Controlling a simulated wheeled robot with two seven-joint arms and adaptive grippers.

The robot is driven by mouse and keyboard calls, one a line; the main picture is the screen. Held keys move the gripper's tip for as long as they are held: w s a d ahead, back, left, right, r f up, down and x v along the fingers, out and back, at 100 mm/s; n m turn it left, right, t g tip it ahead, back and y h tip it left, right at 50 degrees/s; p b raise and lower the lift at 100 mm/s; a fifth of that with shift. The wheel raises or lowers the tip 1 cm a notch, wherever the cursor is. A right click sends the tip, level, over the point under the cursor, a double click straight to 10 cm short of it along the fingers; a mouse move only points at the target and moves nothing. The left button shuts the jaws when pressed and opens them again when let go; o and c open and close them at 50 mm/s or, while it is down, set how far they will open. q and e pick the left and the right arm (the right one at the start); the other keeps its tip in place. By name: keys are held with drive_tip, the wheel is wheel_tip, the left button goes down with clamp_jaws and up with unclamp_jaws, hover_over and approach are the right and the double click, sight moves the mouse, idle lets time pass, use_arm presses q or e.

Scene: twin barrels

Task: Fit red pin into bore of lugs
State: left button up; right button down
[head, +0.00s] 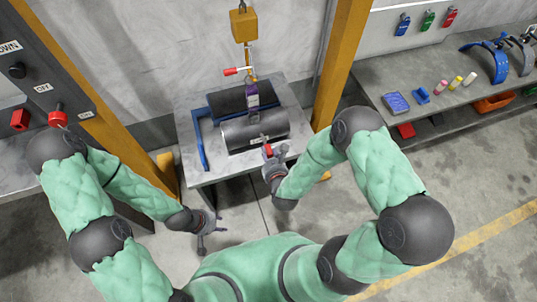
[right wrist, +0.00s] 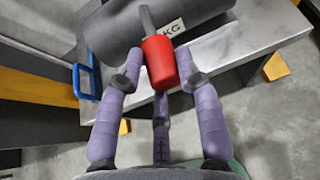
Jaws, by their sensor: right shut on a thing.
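In the head view my right gripper (head: 270,153) is at the front of the near dark barrel (head: 245,133), shut on a red pin (head: 267,149). The right wrist view shows the pin's red handle (right wrist: 160,62) between my purple fingers. Its grey shaft points away from the gripper, in front of the barrel with a "KG" label; I cannot tell whether its tip touches anything. A purple and grey hanging piece (head: 252,95) reaches down to the barrels. The lugs and bore are too small to make out. My left gripper (head: 207,232) is open and empty, low left of the table.
Orange posts stand left and right (head: 340,60).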

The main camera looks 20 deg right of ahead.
sight(264, 142)
drive_tip(key=shift+w+a+b, duration=0.15)
drive_tip(key=shift+w+b, duration=0.6)
drive_tip(key=shift+w, duration=2.1)
drive_tip(key=shift+b, duration=0.5)
drive_tip(key=shift+w+b, duration=1.1)
drive_tip(key=shift+w, duration=1.4)
drive_tip(key=shift+w+a, duration=0.1)
drive_tip(key=shift+w, duration=1.05)
drive_tip(key=c, duration=0.8)
unclamp_jaws()
drive_tip(key=v, duration=1.2)
